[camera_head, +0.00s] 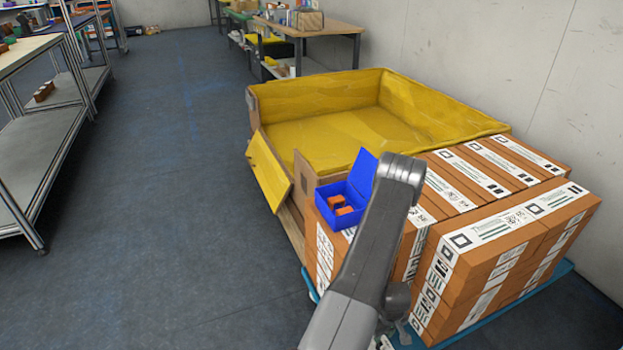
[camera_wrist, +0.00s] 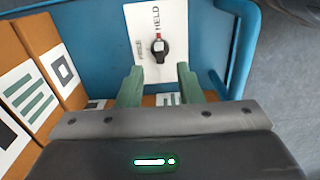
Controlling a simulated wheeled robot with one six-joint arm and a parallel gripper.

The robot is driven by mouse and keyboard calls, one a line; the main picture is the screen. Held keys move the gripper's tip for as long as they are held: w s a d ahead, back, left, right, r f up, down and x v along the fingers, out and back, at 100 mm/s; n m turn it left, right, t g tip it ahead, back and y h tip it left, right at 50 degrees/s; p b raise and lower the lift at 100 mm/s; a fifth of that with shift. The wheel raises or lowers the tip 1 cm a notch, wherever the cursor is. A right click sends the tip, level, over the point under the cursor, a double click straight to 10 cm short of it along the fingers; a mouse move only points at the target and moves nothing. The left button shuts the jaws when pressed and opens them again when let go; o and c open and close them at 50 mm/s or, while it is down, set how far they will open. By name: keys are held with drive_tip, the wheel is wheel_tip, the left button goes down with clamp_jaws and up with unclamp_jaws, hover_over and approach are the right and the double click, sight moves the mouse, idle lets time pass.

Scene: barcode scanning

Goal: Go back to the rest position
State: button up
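My gripper (camera_wrist: 159,82) shows in the wrist view with its two green fingers apart and nothing between them. Beyond the fingertips is a white plate (camera_wrist: 174,18) with the word HELD and a small black and red knob (camera_wrist: 159,47). The plate lies against a blue surface (camera_wrist: 97,45). The fingers seem apart from the knob; the exact distance is hard to tell. In the head view my arm reaches over the near edge of the stacked boxes (camera_head: 520,220), and my gripper is hidden there.
Brown boxes with white printed labels stand on a blue base (camera_head: 549,283). A blue open bin (camera_head: 327,207) with small orange items sits at their left corner. A large yellow-lined crate (camera_head: 340,130) is behind. Metal shelves (camera_head: 42,150) stand left; the floor between is clear.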

sight(381, 344)
wheel_tip(381, 344, down, 5)
drive_tip(key=shift+f+b, duration=0.15)
drive_tip(key=shift+b, duration=0.75)
